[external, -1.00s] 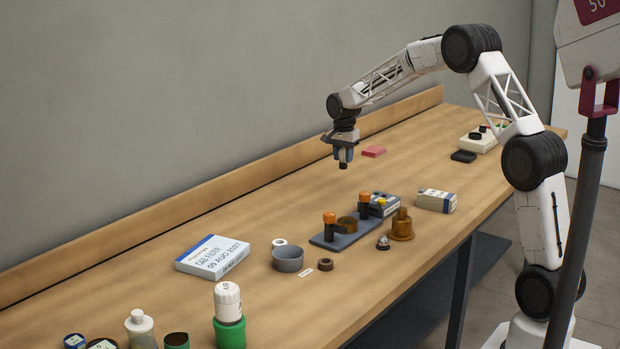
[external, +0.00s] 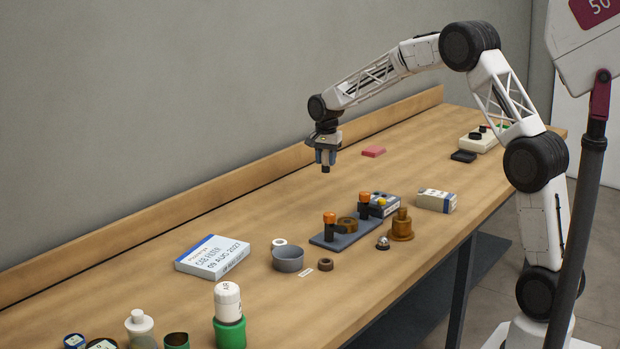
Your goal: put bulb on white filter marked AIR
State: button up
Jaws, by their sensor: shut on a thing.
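My gripper (external: 326,158) is in the air above the back middle of the table, pointing down. It is shut on a small dark thing (external: 325,169) that shows between and just below the fingertips. It is too small to tell for sure whether this is the bulb. A white cylinder (external: 228,296) with dark lettering, seemingly AIR, stands upright on a green base (external: 230,333) at the front left. It looks like the white filter. My gripper is well behind it and to its right, not touching it.
A white filter box (external: 212,257), a grey cup (external: 288,259), a blue-grey plate with orange-topped posts (external: 340,236) and a brown bottle-shaped piece (external: 402,226) stand mid-table. A white-capped bottle (external: 140,328) and a dark green cup (external: 176,341) are left of the cylinder. The table below my gripper is clear.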

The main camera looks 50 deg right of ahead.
jog(key=s+a+r+n, duration=0.2)
jog(key=s+a, duration=0.2)
jog(key=a, duration=0.9)
jog(key=s+a+r+n, duration=0.2)
jog(key=s+a+n, duration=0.15)
jog(key=a, duration=1.05)
jog(key=s+a+r+n, duration=0.2)
jog(key=s+a, duration=0.2)
jog(key=a, duration=0.9)
jog(key=s+a+r+n, duration=0.2)
jog(key=s+a+n, duration=0.1)
jog(key=s+a, duration=1)
jog(key=s+a+r+n, duration=0.2)
jog(key=s+a+n, duration=0.2)
jog(key=s+a, duration=1)
jog(key=s, duration=0.3)
jog(key=shift+a+r, duration=0.15)
jog(key=shift+a, duration=0.15)
jog(key=shift+n, duration=0.25)
jog(key=shift+w+a+f, duration=0.25)
jog(key=shift+w+a, duration=1.5)
jog(key=shift+a, duration=0.05)
jog(key=shift+w+a+f, duration=0.2)
jog(key=shift+w+a, duration=1.55)
jog(key=shift+a, duration=0.05)
jog(key=shift+w+a+f, duration=0.25)
jog(key=shift+w+a, duration=1.5)
jog(key=shift+a, duration=0.05)
